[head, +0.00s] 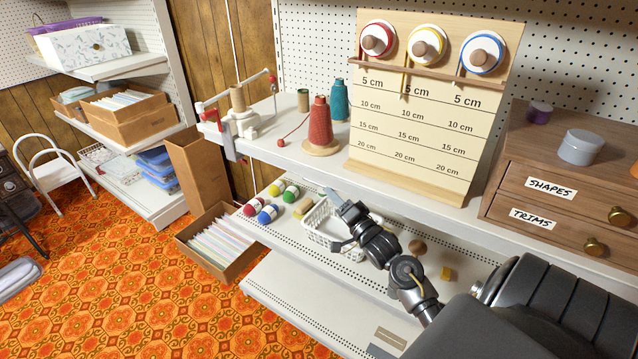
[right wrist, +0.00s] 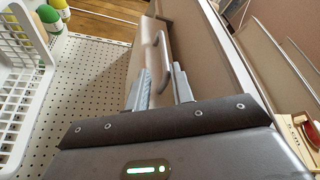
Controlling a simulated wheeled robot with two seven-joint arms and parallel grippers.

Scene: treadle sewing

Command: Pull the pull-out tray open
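The pull-out tray's beige front (right wrist: 141,62) shows in the right wrist view, with a grey bar handle (right wrist: 161,48) standing off it. It appears to sit under the edge of the upper shelf; in the head view I cannot make it out. My right gripper (right wrist: 162,76) is open, its two grey fingers on either side of the handle's near end. I cannot tell whether either finger touches the handle. In the head view the right gripper (head: 337,218) is at the upper shelf's front edge, above the lower shelf. My left gripper is not in view.
A white basket (head: 318,238) and several coloured thread spools (head: 268,213) sit on the perforated lower shelf (head: 300,268) close by. The upper shelf holds a red thread cone (head: 320,128), a measuring board (head: 425,130) and a wooden drawer box (head: 560,190).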

